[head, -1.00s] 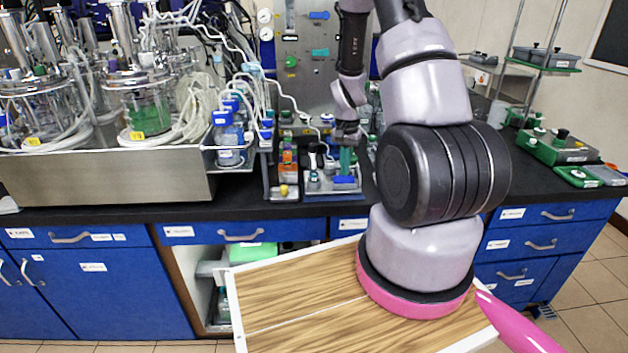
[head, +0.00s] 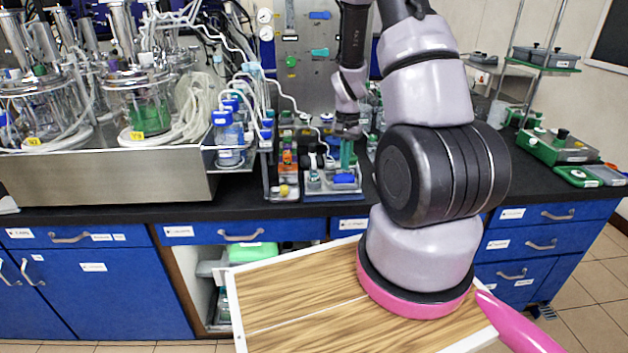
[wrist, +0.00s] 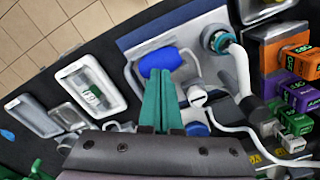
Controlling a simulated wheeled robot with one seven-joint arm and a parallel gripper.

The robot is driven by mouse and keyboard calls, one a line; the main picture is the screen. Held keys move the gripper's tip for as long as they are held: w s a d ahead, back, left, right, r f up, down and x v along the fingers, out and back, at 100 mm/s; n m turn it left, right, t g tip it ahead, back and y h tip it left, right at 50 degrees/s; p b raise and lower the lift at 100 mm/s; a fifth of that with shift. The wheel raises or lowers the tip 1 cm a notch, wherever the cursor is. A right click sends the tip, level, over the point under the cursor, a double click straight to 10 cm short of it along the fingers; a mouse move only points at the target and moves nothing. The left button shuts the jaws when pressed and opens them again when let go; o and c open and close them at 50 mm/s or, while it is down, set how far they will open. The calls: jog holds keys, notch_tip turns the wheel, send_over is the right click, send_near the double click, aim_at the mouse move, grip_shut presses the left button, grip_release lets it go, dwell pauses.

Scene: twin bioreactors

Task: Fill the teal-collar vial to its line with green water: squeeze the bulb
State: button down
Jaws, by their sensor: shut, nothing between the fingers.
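My gripper (head: 345,165) is above the sampling block on the bench. In the wrist view its teal fingers (wrist: 157,76) are closed together, with nothing between them. The blue bulb (wrist: 167,59) lies just beyond the fingertips, on the block inside a pale frame; it also shows in the head view (head: 344,178). I cannot tell exactly how far the fingertips are from the bulb. The teal-collar vial (wrist: 217,40) is right of the bulb, seen from above, with a white tube beside it. Its liquid level and line cannot be seen.
Orange, purple and green boxes (wrist: 298,96) stand right of the block. Pale trays (wrist: 92,87) lie to the left. Two bioreactors with green liquid (head: 150,113) in one stand on a steel tray (head: 100,180).

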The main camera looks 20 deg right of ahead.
aim_at(344, 174)
jog(key=shift+f, duration=0.1)
jog(key=shift+f, duration=1.45)
jog(key=shift+r, duration=1.55)
jog(key=shift+f, duration=0.1)
